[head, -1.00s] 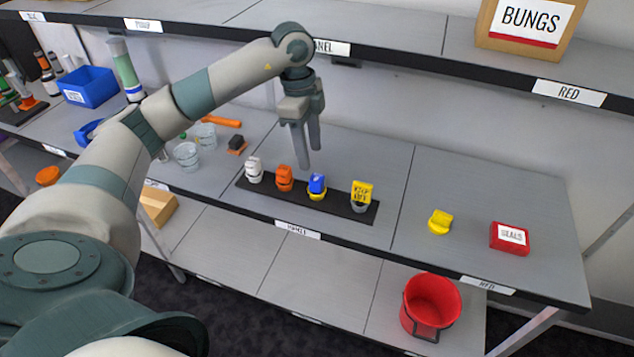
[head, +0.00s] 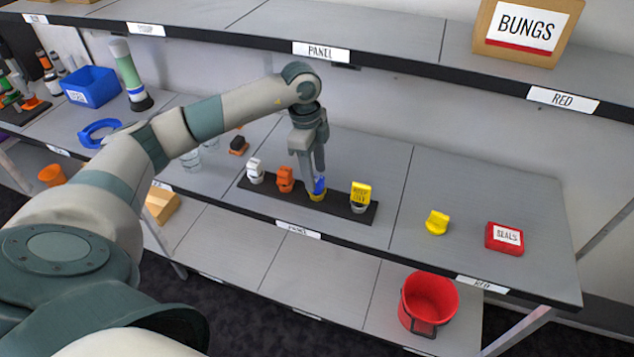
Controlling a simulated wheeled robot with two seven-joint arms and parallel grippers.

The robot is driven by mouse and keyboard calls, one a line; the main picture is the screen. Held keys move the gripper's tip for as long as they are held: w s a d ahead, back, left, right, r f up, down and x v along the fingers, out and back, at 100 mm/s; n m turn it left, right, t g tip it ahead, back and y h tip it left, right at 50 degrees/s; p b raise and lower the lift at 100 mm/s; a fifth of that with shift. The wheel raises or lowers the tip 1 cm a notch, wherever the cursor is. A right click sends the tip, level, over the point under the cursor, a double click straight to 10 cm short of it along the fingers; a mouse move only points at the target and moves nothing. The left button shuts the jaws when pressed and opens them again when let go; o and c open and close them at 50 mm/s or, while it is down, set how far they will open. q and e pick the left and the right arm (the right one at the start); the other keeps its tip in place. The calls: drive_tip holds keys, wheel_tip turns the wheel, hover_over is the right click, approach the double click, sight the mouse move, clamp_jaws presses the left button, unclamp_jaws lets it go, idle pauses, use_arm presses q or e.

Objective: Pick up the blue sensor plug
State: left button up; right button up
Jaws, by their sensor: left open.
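The blue sensor plug (head: 319,186) stands in a yellow base on the black strip (head: 338,207) on the middle shelf in the head view. My left gripper (head: 314,178) points down right at the plug, its fingers overlapping the plug's upper part. It is open; whether the fingers touch the plug I cannot tell. The fingers hide part of the plug. My right gripper is not in view.
On the same strip stand a white plug (head: 255,170), an orange plug (head: 285,178) and a yellow tagged plug (head: 360,194). A yellow piece (head: 437,222) and a red box (head: 504,238) lie to the right. The upper shelf (head: 400,62) overhangs behind the arm.

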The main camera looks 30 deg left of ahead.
sight(317, 178)
use_arm(q)
drive_tip(key=shift+w+d+f+p, duration=0.15)
drive_tip(key=shift+f+p, duration=0.1)
drive_tip(key=shift+f, duration=0.55)
drive_tip(key=shift+w+d+f+p, duration=0.1)
drive_tip(key=shift+f+p, duration=0.1)
drive_tip(key=shift+f, duration=0.6)
drive_tip(key=c, duration=1.1)
